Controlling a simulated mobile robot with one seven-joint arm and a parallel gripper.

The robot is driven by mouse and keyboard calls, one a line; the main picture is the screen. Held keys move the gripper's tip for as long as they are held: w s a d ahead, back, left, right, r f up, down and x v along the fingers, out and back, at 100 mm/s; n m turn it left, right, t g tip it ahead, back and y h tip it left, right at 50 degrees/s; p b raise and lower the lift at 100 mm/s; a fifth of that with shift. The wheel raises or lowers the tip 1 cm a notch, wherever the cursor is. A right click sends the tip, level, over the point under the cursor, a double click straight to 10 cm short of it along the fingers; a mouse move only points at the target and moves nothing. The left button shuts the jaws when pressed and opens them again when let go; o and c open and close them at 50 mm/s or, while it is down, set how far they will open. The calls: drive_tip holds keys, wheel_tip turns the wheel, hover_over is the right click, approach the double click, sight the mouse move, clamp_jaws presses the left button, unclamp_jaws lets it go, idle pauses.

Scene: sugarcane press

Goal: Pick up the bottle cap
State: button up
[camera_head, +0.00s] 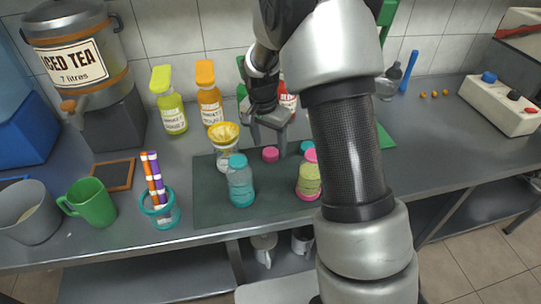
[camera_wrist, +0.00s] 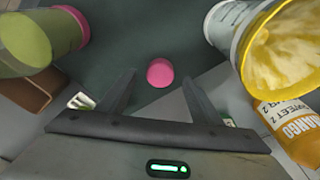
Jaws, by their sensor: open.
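A small pink bottle cap (camera_head: 270,154) lies on the dark mat (camera_head: 215,207), between the bottles. My gripper (camera_head: 268,130) is above and behind it, fingers pointing down. In the wrist view the pink cap (camera_wrist: 160,72) shows in the gap between the two open, empty fingers (camera_wrist: 158,80), apart from both.
A clear container with a yellow funnel (camera_head: 224,133) stands left of my gripper. Yellow (camera_head: 171,105) and orange (camera_head: 209,95) squeeze bottles stand behind. A green mug (camera_head: 91,203) and a teal-ringed holder (camera_head: 161,208) stand at the left. The mat's front left is clear.

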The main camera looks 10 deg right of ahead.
sight(270, 152)
drive_tip(key=f, duration=0.3)
drive_tip(key=shift+w+d, duration=0.15)
drive_tip(key=shift+w, duration=0.05)
drive_tip(key=c, duration=1.1)
drive_tip(key=shift+c, duration=0.2)
drive_tip(key=shift+r, duration=0.2)
